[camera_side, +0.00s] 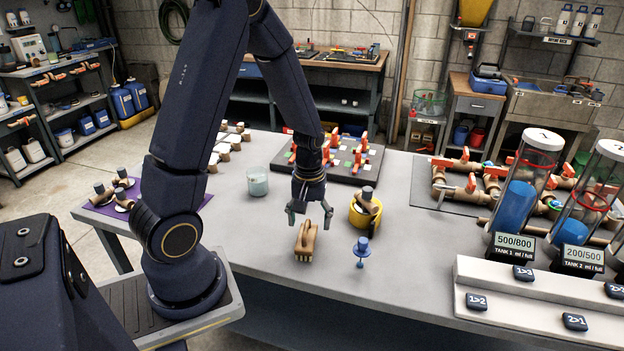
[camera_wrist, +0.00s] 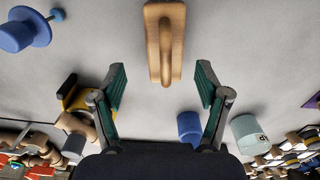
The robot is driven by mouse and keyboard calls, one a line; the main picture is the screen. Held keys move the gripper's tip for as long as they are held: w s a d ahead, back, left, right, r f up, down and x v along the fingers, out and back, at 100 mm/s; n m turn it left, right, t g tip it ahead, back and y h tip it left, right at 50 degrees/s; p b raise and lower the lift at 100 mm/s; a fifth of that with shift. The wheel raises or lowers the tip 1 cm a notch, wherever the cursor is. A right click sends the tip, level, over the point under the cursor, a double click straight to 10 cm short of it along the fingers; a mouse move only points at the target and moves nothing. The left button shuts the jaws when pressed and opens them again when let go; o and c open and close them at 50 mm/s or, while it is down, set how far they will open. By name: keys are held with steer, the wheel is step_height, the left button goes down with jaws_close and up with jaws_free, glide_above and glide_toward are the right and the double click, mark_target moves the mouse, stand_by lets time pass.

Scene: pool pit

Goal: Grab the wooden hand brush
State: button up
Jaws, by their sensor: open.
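The wooden hand brush (camera_side: 305,241) stands on the grey table near its front edge, light brown with a raised handle on top. In the wrist view the brush (camera_wrist: 164,42) lies at the top centre, lengthwise in line with the gap between the fingers but beyond their tips. My gripper (camera_side: 309,215) is open and empty above the table, a little behind the brush in the side view. In the wrist view my gripper (camera_wrist: 162,80) shows its two green-padded fingers spread wide. I see no contact with the brush.
A yellow container (camera_side: 362,212) holding a brown pipe piece is close to my gripper's right. A pale cup (camera_side: 257,182) stands behind left. Transparent tanks (camera_side: 525,190) stand at the right. The table left of the brush is clear.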

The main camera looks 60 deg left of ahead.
mark_target(305, 244)
steer(key=f, duration=0.4)
steer(key=s+f, duration=0.1)
steer(key=shift+d+f, duration=0.1)
steer(key=shift+f, duration=0.3)
steer(key=shift+c, duration=0.3)
steer(key=c, duration=1.3)
steer(key=shift+o, duration=0.2)
steer(key=shift+r, duration=0.15)
